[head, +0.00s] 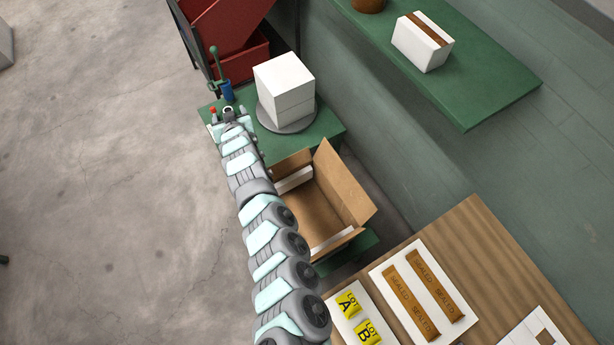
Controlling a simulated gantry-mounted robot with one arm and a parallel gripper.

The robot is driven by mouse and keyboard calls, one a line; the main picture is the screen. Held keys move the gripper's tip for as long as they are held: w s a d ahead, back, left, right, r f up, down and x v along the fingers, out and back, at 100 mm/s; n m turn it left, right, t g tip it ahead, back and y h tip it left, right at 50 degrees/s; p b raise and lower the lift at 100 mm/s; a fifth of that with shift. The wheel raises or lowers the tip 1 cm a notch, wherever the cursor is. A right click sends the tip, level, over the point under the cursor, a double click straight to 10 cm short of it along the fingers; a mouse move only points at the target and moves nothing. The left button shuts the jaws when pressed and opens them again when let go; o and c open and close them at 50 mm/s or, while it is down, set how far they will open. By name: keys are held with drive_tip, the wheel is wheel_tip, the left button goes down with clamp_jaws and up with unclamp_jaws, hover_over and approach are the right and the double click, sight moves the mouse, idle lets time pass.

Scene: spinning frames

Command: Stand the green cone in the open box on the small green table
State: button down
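The open cardboard box (352,198) stands with its flaps spread, right of my arm. A green edge (356,247) of the surface under it shows at its lower right. White pieces lie along two of its inner ends; I see no green cone in the visible part. I cannot make out a green cone for sure anywhere. A slim green upright thing (216,62) with a rounded top stands beyond my gripper. My gripper (227,112) is at the left end of a green table, beside small red and blue things; its fingers are too small to read.
A white box (285,84) sits on a grey round plate (290,125) on the green table (331,127). Red bins (238,57) stand behind. A wooden table (470,235) with yellow lot tags and brown labels is at lower right. A green shelf (490,90) holds a taped white box.

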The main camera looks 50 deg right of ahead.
drive_tip(key=s+d+f+m+g+h+b, duration=0.15)
drive_tip(key=s+d+f, duration=0.35)
drive_tip(key=s+f, duration=0.65)
drive_tip(key=s+d+f+m+g+h+b, duration=0.15)
drive_tip(key=s+d+f, duration=0.35)
drive_tip(key=s+f, duration=0.65)
wheel_tip(320, 180, down, 20)
drive_tip(key=t+b, duration=0.1)
drive_tip(key=b, duration=1.7)
drive_tip(key=shift+w+a+f, duration=0.15)
drive_tip(key=shift+w+f, duration=0.1)
drive_tip(key=shift+w, duration=0.05)
drive_tip(key=shift+f+b, duration=0.15)
drive_tip(key=shift+b, duration=0.15)
drive_tip(key=shift+c, duration=1.1)
unclamp_jaws()
